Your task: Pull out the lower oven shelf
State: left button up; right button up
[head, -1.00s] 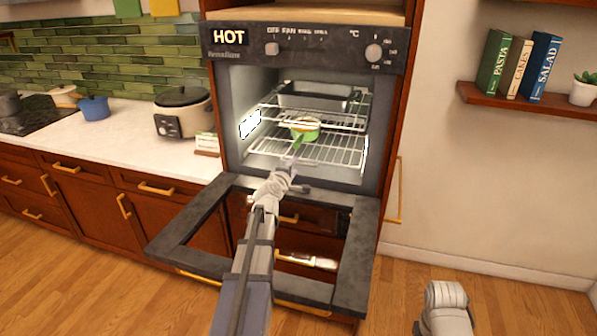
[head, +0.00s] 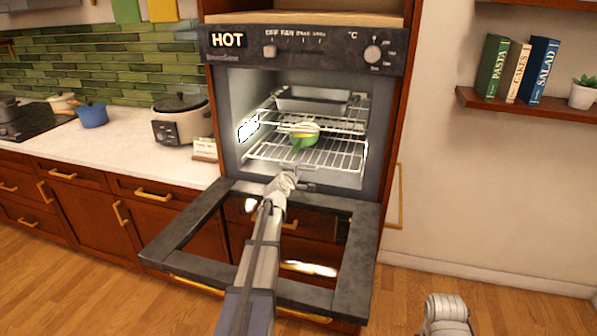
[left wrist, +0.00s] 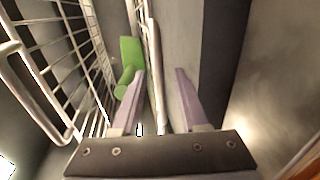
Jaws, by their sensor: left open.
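The lower oven shelf (head: 343,158) is a wire rack inside the open oven. A green pan (head: 306,140) stands on it, its handle pointing toward the front. My left gripper (head: 299,181) is at the oven mouth, by the shelf's front edge. In the left wrist view my left gripper (left wrist: 161,73) is open. The shelf's front rail (left wrist: 155,75) runs between its two purple fingers, without a clear grip on it. The green handle (left wrist: 129,58) shows just beyond the left finger. My right gripper is out of view; only part of the right arm shows.
The oven door (head: 355,255) is folded down in front, under my left arm. An upper shelf (head: 350,118) with a dark metal tray (head: 312,100) is above the pan. Oven walls stand close on both sides. A counter with a slow cooker (head: 183,120) is at the left.

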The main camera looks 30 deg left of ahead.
pick_arm(q)
jog(key=shift+w, duration=0.35)
jog(key=shift+s, duration=0.1)
jog(key=shift+c, duration=0.3)
grip_shut()
dwell(0.8)
